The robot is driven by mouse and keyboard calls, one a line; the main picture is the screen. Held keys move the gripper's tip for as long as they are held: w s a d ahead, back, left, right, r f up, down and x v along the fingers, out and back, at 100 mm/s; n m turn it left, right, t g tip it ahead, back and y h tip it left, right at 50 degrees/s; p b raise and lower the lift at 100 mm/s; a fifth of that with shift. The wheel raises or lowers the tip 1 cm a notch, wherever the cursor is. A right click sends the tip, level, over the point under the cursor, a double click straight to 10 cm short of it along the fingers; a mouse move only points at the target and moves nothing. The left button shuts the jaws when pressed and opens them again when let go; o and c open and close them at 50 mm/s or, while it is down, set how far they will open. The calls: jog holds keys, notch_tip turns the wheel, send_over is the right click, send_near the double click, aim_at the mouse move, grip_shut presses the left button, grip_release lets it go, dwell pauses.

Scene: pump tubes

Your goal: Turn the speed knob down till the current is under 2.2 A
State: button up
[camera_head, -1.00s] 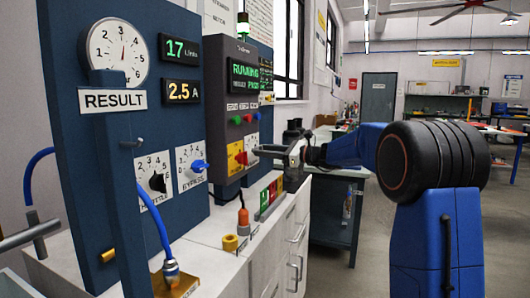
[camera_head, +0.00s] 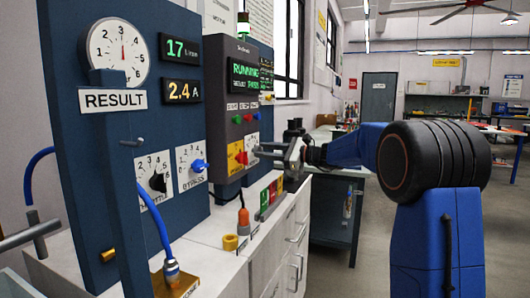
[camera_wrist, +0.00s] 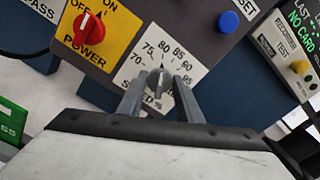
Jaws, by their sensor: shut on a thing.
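The grey speed knob (camera_wrist: 160,82) sits on a white dial plate (camera_wrist: 137,72) marked from 70 up to 95 in the wrist view. My gripper (camera_wrist: 160,96) is shut on the knob, one finger on each side. The knob's pointer end is toward the 80 area of the scale. In the head view my gripper (camera_head: 262,150) reaches the lower front of the dark control panel (camera_head: 221,105), and the knob is mostly hidden there. The amber current display (camera_head: 182,92) reads 2.4 A.
A red power knob (camera_wrist: 88,28) on a yellow plate is left of the speed dial. A blue button (camera_wrist: 229,22) and a yellow button (camera_wrist: 299,67) lie to the right. A green display (camera_head: 182,48) reads 17. A blue bypass knob (camera_head: 199,165) is on the left board.

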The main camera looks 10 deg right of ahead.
jog(key=o, duration=1)
jog(key=shift+d, duration=0.1)
jog(key=v, duration=1.7)
jog(key=shift+s+d, duration=0.1)
jog(key=shift+s, duration=0.05)
